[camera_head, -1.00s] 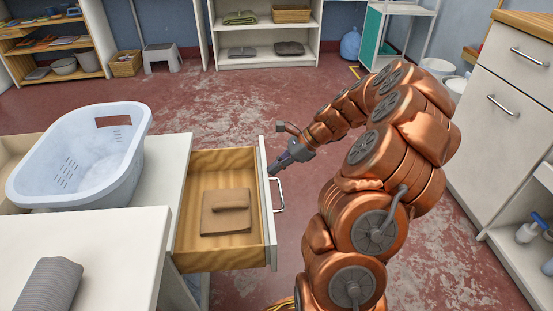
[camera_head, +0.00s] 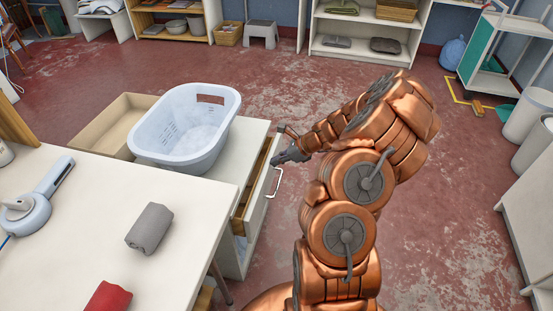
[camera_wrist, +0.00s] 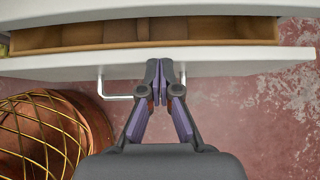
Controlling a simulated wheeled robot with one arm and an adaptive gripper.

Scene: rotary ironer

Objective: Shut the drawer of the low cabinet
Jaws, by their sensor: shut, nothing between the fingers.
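The low cabinet (camera_head: 250,137) is white and stands left of my arm in the head view. Its drawer (camera_head: 262,190) is still open by a narrow gap, with the wooden inside showing. In the wrist view the white drawer front (camera_wrist: 230,61) crosses the picture, with a strip of the wooden interior behind it. The metal bar handle (camera_wrist: 117,97) sticks out from the front; my fingers hide part of it. My gripper (camera_wrist: 160,70) is shut and empty, its fingertips at the drawer front by the handle. In the head view my gripper (camera_head: 279,159) is at the drawer's far end.
A pale blue laundry basket (camera_head: 187,125) stands on the cabinet. A white table (camera_head: 95,210) with a rolled grey cloth (camera_head: 149,228) and a red cloth (camera_head: 108,298) is at the near left.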

